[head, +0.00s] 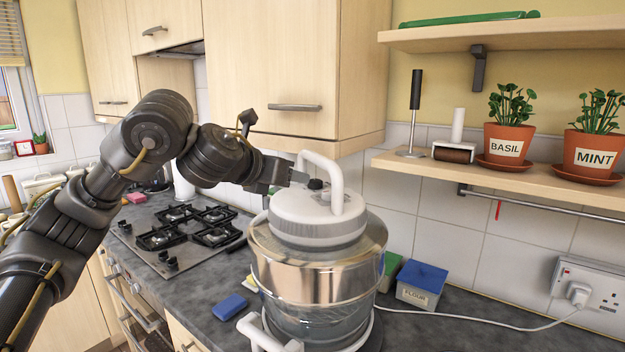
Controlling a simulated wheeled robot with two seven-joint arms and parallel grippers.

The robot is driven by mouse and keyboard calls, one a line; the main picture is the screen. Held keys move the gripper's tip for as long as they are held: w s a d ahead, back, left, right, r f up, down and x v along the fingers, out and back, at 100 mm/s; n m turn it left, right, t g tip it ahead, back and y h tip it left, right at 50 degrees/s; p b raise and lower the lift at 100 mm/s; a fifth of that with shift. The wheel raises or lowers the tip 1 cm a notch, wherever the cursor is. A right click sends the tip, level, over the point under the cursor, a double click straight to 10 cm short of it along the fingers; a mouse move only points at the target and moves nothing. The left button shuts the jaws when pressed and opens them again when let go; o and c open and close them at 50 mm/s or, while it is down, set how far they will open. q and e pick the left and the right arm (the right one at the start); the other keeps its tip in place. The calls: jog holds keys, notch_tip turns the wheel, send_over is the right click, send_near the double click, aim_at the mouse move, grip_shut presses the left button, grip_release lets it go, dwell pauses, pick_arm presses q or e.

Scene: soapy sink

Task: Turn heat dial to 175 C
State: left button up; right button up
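A countertop cooker with a clear glass and metal bowl (318,285) stands on the worktop. Its white lid (320,222) has a tall looped handle (336,175). A small black dial (316,184) sits on top of the lid, just left of the handle. My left gripper (300,178) reaches in from the left with its tip at or very near the dial. I cannot tell whether it touches the dial or how far its fingers are apart. The dial's markings are too small to read. My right gripper is not in view.
A gas hob (190,235) lies to the left. A blue sponge (229,307) and a blue-lidded flour tin (420,285) flank the cooker. A shelf (510,180) with potted herbs is at right. A white cable (490,322) crosses the worktop to a socket.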

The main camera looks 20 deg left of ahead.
aim_at(311, 182)
pick_arm(q)
jog(key=p+x, duration=0.1)
jog(key=x, duration=0.3)
jog(key=shift+w+f, duration=0.15)
jog(key=shift+w, duration=0.15)
jog(key=p+x, duration=0.1)
jog(key=x, duration=0.3)
jog(key=shift+w+d+f+p, duration=0.15)
jog(key=shift+w+f+p, duration=0.1)
jog(key=shift+w+p, duration=0.2)
jog(key=shift+w+f, duration=0.1)
jog(key=shift+w, duration=0.1)
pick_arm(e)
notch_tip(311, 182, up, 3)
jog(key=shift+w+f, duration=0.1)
pick_arm(q)
jog(key=shift+c, duration=0.2)
jog(key=c, duration=0.9)
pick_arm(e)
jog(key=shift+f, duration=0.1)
